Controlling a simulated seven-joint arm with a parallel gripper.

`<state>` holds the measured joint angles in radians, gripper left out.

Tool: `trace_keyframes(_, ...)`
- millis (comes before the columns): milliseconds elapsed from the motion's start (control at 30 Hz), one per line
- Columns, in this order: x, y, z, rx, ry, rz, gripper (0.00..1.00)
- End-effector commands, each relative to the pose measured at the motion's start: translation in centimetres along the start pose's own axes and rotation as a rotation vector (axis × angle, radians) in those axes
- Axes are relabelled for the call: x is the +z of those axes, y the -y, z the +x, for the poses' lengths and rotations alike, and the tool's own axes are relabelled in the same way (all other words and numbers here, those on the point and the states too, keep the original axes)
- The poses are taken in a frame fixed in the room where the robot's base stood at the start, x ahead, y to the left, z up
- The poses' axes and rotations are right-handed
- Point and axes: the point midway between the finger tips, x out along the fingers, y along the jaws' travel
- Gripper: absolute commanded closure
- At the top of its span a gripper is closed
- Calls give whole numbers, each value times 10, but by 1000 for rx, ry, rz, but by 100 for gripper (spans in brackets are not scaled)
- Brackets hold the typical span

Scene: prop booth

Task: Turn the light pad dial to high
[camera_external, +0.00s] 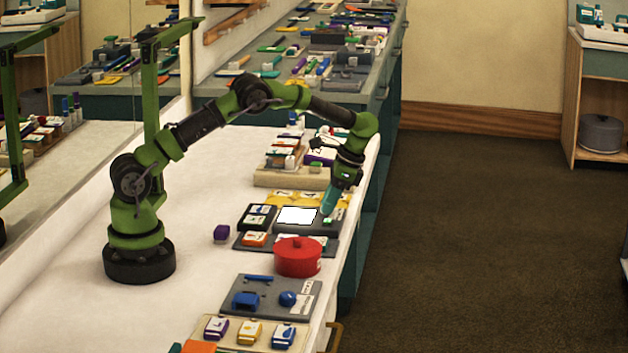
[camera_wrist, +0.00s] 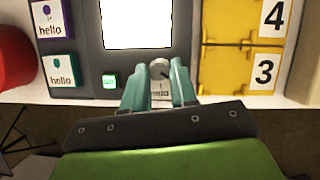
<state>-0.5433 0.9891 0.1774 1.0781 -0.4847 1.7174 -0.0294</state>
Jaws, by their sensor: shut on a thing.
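The light pad has a bright white panel (camera_wrist: 137,22) in a dark grey housing (camera_wrist: 92,40); the lit panel also shows in the external view (camera_external: 297,216). Its dial (camera_wrist: 158,67) is a small round grey knob below the panel's right corner. My gripper (camera_wrist: 157,80) is shut on the dial, with a teal finger on each side. In the external view my gripper (camera_external: 327,212) reaches down to the pad's right edge and hides the dial. A small green lit button (camera_wrist: 109,81) is left of the dial. The dial's setting and the label below it are unreadable.
A yellow numbered box (camera_wrist: 238,65) stands right of the pad. Cards marked "hello" (camera_wrist: 58,70) are on its left. A red lidded pot (camera_external: 297,258) stands close in front. The white tabletop (camera_external: 195,255) near my base is mostly clear.

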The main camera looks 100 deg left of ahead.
Motion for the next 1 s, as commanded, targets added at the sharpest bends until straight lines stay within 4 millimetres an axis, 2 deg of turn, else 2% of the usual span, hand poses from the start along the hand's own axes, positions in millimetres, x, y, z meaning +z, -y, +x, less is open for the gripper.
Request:
trace_keyframes(300, -1, 0, -2, 40, -7, -95, 100)
trace_keyframes(800, -2, 0, -2, 46, -9, -110, 100)
trace_keyframes(833, -2, 0, -2, 45, -9, -110, 68)
trace_keyframes(967, -1, 1, -2, 45, -7, -110, 48)
trace_keyframes(1000, -1, 1, -1, 45, -6, -109, 47)
